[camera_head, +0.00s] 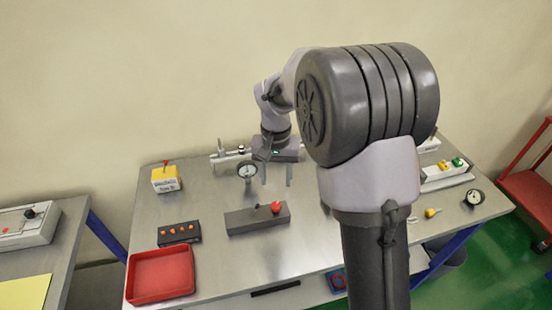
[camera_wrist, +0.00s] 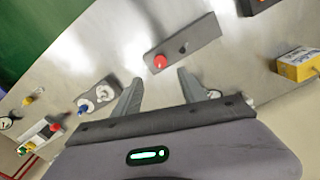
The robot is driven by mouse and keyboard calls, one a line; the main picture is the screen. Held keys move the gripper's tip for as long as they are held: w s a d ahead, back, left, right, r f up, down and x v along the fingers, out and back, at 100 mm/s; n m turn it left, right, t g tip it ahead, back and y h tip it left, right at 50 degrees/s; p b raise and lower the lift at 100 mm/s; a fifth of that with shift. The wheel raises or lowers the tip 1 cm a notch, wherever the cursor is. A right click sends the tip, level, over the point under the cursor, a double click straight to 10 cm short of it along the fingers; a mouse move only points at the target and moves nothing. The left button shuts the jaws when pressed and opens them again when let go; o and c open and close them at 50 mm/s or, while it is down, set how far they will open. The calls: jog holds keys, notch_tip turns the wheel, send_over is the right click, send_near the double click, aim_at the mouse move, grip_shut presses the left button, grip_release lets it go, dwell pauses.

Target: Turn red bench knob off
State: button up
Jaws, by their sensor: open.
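A red round knob (camera_head: 276,207) sits near the right end of a long dark grey block (camera_head: 243,222) on the metal bench. In the wrist view the red knob (camera_wrist: 159,61) is at the near end of the grey block (camera_wrist: 196,36), with a small dark mark further along its top. My gripper (camera_head: 277,183) is open and empty, fingers pointing down, above and behind the block. In the wrist view the knob shows just beyond the gap between the two fingertips (camera_wrist: 160,76), and neither finger appears to touch it. I cannot tell the knob's setting.
A red tray (camera_head: 161,274), a dark strip with orange buttons (camera_head: 179,233) and a yellow-and-white box (camera_head: 165,179) are on the left. A round gauge (camera_head: 248,170) stands behind the block. White fixtures with yellow and green knobs (camera_head: 457,162) are at the right. The bench front centre is clear.

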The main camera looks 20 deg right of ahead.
notch_tip(320, 180, up, 6)
jog(key=shift+f+p, duration=0.1)
jog(key=shift+p, duration=0.4)
